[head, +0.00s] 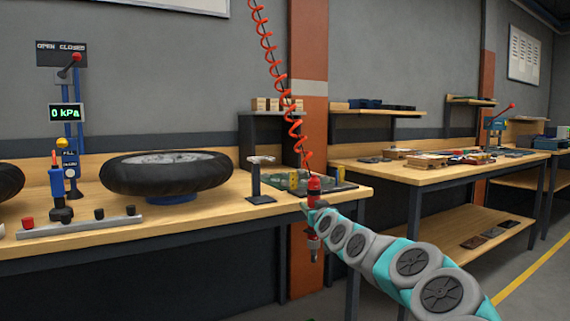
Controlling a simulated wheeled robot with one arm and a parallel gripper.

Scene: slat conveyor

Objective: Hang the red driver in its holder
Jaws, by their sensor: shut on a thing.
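The red driver (314,186) is held upright at the front edge of the workbench, its red top above my gripper and its tip pointing down below it. My gripper (312,206) is shut around the driver's middle; the fingers are small and partly hidden by my arm. A coiled red hose (296,125) runs from above down to the driver's top. A dark post stand with a pale ring-like top (261,160), which looks like the holder, stands on the bench left of the driver. Its ring looks empty.
A tire on a wheel (166,174) lies on the bench (215,207) left of the stand. Green and dark items (298,182) lie behind the driver. A pressure display (66,113) and a rail with knobs (80,228) are at the left. A second bench (395,172) stands right.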

